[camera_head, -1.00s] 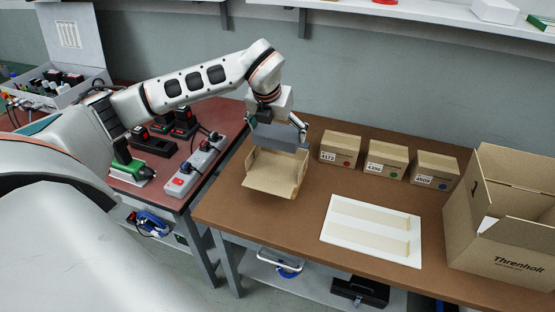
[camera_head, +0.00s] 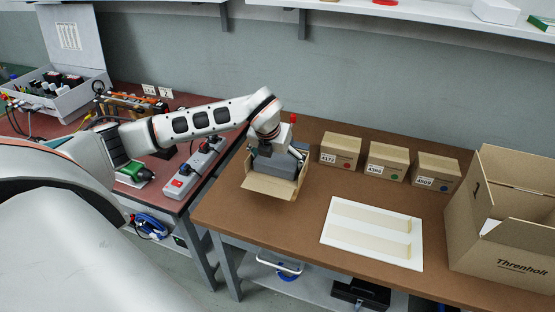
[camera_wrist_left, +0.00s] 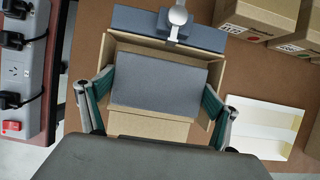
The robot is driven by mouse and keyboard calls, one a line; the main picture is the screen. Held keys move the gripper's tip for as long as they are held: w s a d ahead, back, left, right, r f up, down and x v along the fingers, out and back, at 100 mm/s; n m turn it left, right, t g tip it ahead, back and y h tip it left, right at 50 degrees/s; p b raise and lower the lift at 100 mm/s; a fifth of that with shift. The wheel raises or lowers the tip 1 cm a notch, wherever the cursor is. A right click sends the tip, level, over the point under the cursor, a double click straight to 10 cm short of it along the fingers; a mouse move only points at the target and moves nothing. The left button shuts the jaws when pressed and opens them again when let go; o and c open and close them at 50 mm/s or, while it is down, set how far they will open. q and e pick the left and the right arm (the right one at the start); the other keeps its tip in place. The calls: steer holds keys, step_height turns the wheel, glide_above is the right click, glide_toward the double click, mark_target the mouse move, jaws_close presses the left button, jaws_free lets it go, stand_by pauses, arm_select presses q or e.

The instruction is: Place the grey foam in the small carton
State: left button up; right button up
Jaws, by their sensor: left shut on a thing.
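The small carton (camera_head: 270,188) stands open on the brown table, its front flap folded out toward me. The grey foam (camera_head: 278,168) is a block at the carton's opening, between its walls; I cannot tell whether it touches the bottom. My left gripper (camera_head: 276,158) comes from above and is shut on the foam. In the left wrist view, the foam (camera_wrist_left: 158,80) lies between the two green-padded fingers, with the carton's walls (camera_wrist_left: 150,128) around it. My right gripper is not in view.
Several closed small boxes (camera_head: 387,162) stand right of the carton. A white board (camera_head: 372,232) lies at the front. A large carton (camera_head: 510,225) fills the right end. A power strip (camera_head: 195,168) lies on the red table at left. A blue-grey slab (camera_wrist_left: 140,22) lies beyond the carton.

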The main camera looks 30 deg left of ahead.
arm_select(q)
steer(key=shift+f, duration=0.1)
steer(key=o, duration=0.5)
steer(key=shift+o, duration=0.2)
steer(key=shift+r, duration=0.25)
steer(key=v, duration=1.1)
steer(key=shift+s+r+p, duration=0.3)
steer(key=shift+p, duration=0.15)
steer(key=shift+d, duration=0.15)
